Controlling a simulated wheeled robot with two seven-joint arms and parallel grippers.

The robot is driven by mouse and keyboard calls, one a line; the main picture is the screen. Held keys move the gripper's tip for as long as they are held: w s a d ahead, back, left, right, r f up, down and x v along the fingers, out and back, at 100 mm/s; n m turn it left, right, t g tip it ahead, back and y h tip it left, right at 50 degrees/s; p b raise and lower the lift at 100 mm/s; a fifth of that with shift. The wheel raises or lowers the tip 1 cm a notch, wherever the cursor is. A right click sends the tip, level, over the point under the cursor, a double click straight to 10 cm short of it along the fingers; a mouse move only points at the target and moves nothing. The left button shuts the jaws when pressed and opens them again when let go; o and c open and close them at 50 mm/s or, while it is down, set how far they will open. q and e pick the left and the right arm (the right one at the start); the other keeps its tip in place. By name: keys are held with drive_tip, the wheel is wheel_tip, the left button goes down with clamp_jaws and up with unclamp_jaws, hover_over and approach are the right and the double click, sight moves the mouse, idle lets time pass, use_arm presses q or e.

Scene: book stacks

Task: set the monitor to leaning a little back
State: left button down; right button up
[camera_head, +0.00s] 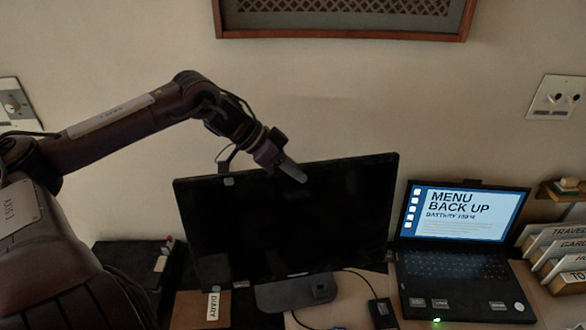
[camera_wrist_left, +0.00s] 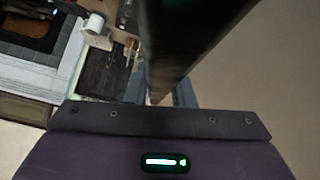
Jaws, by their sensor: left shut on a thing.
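The black monitor (camera_head: 285,225) stands on its dark foot (camera_head: 297,291) in the middle of the head view, with its screen dark. How far its screen leans is hard to tell from this high view. My left gripper (camera_head: 291,171) reaches down to the monitor's top edge from behind the middle and is shut on it. In the left wrist view the monitor (camera_wrist_left: 190,45) is a dark band running up from the gripper. The fingertips are partly hidden there. My right gripper is in neither view.
An open laptop (camera_head: 455,265) stands to the right of the monitor, with labelled folders (camera_head: 560,245) beyond it. A brown box marked DIARY (camera_head: 203,308) is at the monitor's lower left. A small black box (camera_head: 382,313) with a cable lies in front. The wall is close behind.

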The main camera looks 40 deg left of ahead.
use_arm(q)
drive_tip(key=c, duration=1.6)
unclamp_jaws()
drive_tip(key=shift+o, duration=1.8)
drive_tip(key=b+v, duration=0.2)
drive_tip(key=v, duration=0.4)
drive_tip(key=shift+s+a+r, duration=0.2)
drive_tip(key=shift+a+r, duration=0.05)
drive_tip(key=shift+s+a+r, duration=0.15)
drive_tip(key=shift+s+r, duration=0.1)
drive_tip(key=shift+r, duration=0.15)
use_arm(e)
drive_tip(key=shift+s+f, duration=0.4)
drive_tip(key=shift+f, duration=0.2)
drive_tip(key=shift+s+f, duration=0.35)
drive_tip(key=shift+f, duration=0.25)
use_arm(q)
drive_tip(key=shift+f, duration=0.15)
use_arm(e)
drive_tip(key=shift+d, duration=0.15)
